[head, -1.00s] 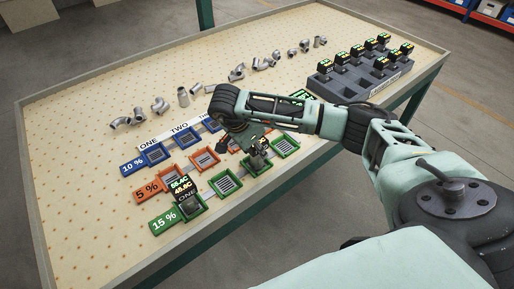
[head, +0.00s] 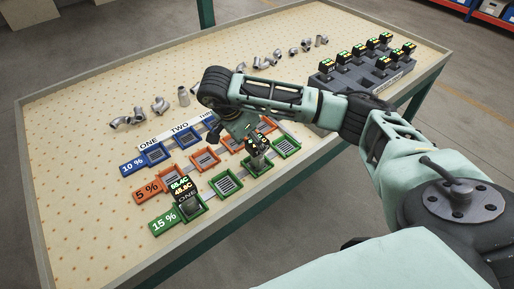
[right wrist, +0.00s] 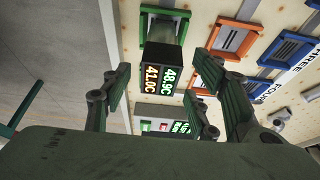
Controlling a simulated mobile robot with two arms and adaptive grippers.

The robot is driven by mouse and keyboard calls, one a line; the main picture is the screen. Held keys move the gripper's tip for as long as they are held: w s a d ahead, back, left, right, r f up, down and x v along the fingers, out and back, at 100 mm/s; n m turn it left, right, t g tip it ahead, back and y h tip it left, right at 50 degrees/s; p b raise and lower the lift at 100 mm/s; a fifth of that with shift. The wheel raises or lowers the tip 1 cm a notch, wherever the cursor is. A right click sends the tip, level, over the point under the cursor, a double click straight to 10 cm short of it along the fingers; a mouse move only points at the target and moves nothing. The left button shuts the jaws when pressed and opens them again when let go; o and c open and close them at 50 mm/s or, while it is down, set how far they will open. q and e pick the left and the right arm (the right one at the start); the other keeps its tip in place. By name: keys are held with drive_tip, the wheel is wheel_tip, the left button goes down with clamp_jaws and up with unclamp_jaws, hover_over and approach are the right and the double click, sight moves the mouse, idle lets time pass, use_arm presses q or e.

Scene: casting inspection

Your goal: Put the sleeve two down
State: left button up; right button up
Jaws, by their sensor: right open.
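A dark sleeve with a lit readout (head: 257,147) stands upright in the third green tray (head: 268,171) of the 15 % row. In the right wrist view the sleeve's black readout block (right wrist: 161,70) shows 48.9C and 41.0C above its grey body, with the green tray (right wrist: 148,12) behind. My right gripper (head: 246,136) is open and empty just above and beside this sleeve. In the right wrist view its fingers (right wrist: 163,85) are spread apart to either side of the sleeve, with gaps visible. My left gripper is not in view.
Sleeve ONE (head: 187,201) stands in the first green tray. The second green tray (head: 226,184) and the last one (head: 286,148) are empty. Orange and blue trays (head: 154,153) lie behind. Several metal castings (head: 183,96) line the back. A dark rack (head: 371,87) holds several sleeves.

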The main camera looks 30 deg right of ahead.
drive_tip(key=v, duration=0.7)
idle(0.4)
